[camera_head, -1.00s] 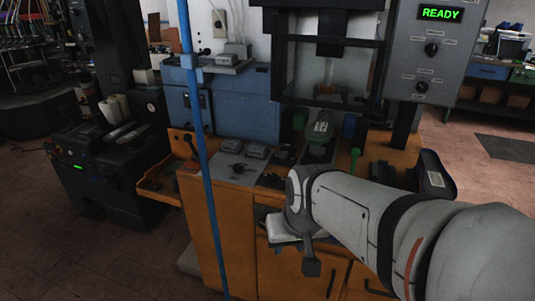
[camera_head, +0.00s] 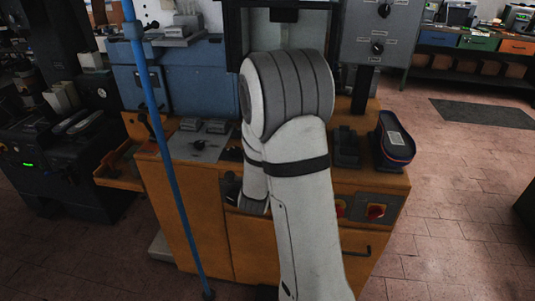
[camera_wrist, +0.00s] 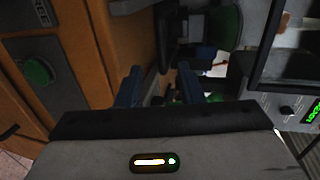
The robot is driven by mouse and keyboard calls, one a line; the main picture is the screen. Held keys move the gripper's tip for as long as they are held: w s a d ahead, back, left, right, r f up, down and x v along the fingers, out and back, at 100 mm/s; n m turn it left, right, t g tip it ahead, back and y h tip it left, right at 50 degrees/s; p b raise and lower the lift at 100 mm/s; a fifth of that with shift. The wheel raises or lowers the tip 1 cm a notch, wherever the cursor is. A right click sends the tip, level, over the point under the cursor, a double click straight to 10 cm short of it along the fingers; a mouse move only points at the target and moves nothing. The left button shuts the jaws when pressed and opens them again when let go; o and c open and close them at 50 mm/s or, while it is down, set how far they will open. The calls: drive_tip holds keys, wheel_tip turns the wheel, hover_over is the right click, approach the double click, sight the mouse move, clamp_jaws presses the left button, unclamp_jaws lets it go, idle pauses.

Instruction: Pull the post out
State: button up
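I cannot tell for certain which thing is the post. A tall blue pole (camera_head: 158,120) stands upright at the left of the workbench in the head view. My arm hides the middle of the press in that view, and my gripper is hidden behind it. In the wrist view my gripper (camera_wrist: 158,86) has its two blue fingers apart. A dark upright part (camera_wrist: 168,40) lies ahead of the fingers, beside an orange-brown wooden face. I cannot tell whether it reaches between the fingers. A round green part (camera_wrist: 223,28) is to its right.
The orange workbench (camera_head: 255,245) carries red knobs (camera_head: 375,212). A shoe-like item with a blue and orange rim (camera_head: 393,143) and a black block (camera_head: 345,148) stand on top at right. A grey control box (camera_head: 380,32) hangs above.

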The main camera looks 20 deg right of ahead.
drive_tip(key=p+x, duration=0.1)
drive_tip(key=x, duration=0.6)
drive_tip(key=shift+w+d, duration=0.3)
drive_tip(key=shift+d, duration=0.05)
clamp_jaws()
